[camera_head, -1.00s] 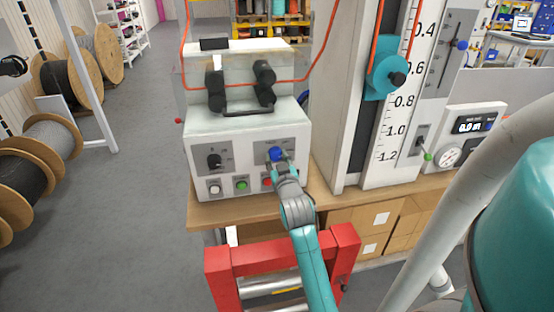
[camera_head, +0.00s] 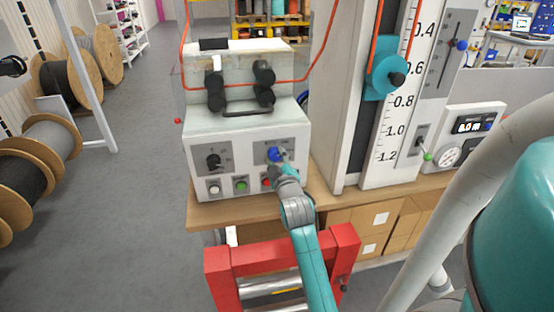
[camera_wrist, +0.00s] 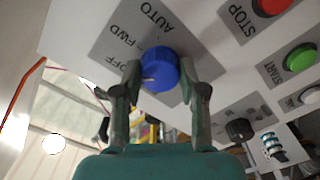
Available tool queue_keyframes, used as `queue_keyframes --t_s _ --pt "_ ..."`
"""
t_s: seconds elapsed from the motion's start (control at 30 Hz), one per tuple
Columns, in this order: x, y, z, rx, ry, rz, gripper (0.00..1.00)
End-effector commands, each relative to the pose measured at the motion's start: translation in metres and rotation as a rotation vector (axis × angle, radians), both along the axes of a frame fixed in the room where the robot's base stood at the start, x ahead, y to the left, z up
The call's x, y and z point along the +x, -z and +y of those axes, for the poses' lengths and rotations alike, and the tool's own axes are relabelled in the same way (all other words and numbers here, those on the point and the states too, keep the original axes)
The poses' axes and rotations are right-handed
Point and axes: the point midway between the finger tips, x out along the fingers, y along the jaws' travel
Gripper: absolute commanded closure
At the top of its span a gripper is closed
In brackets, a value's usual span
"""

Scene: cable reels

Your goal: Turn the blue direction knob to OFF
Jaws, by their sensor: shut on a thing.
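The blue direction knob (camera_head: 275,154) is on the right half of the white control box's front panel. It also shows large in the wrist view (camera_wrist: 158,70), with OFF, FWD and AUTO printed around its upper left. A small pale mark shows on its left side; I cannot tell exactly which label it points to. My gripper (camera_head: 281,166) reaches the panel from the front. In the wrist view its fingers (camera_wrist: 160,84) stand on either side of the knob and are closed on it. The fingers partly hide the plate around the knob.
A black knob (camera_head: 213,161) is to the left. Below are white (camera_head: 214,188), green (camera_head: 241,184) and red (camera_head: 266,181) buttons, the red one close to my gripper. A red frame (camera_head: 280,252) stands in front of the workbench (camera_head: 225,215). A tall scale column (camera_head: 400,110) stands right.

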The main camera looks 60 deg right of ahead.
Motion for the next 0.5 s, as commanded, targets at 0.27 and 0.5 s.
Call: queue_keyframes --t_s 0.27,0.5 --pt "0.0002 0.0008 0.0002 -0.006 -0.001 0.01 0.93" --pt "0.0002 0.0008 0.0003 -0.005 -0.001 0.009 0.46"
